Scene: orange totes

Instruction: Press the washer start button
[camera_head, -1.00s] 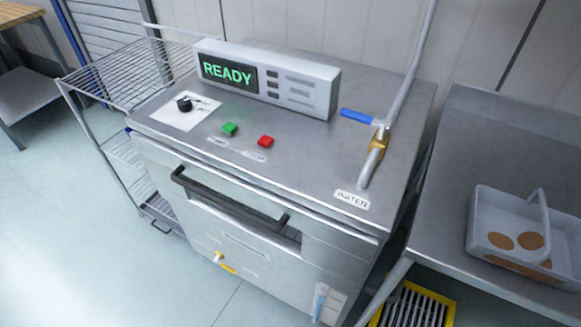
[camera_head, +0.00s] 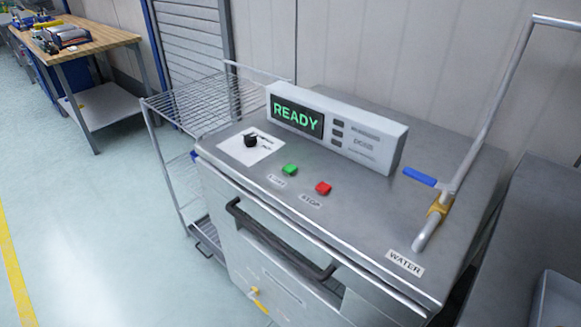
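The washer (camera_head: 345,215) is a grey metal cabinet with a flat top. A green button (camera_head: 290,169) sits on its top, with a label in front that seems to read START. A red button (camera_head: 323,188) labelled STOP is just to its right. A display box (camera_head: 337,128) behind the buttons shows READY in green letters. A black knob (camera_head: 251,141) on a white plate is left of the green button. Neither of my grippers is in view.
A blue-handled valve (camera_head: 420,176) and pipe rise at the washer's right, near a WATER label. A black handle bar (camera_head: 275,243) runs along the front. A wire rack (camera_head: 200,108) stands left. A wooden-topped bench (camera_head: 85,35) is further back. The floor at left is clear.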

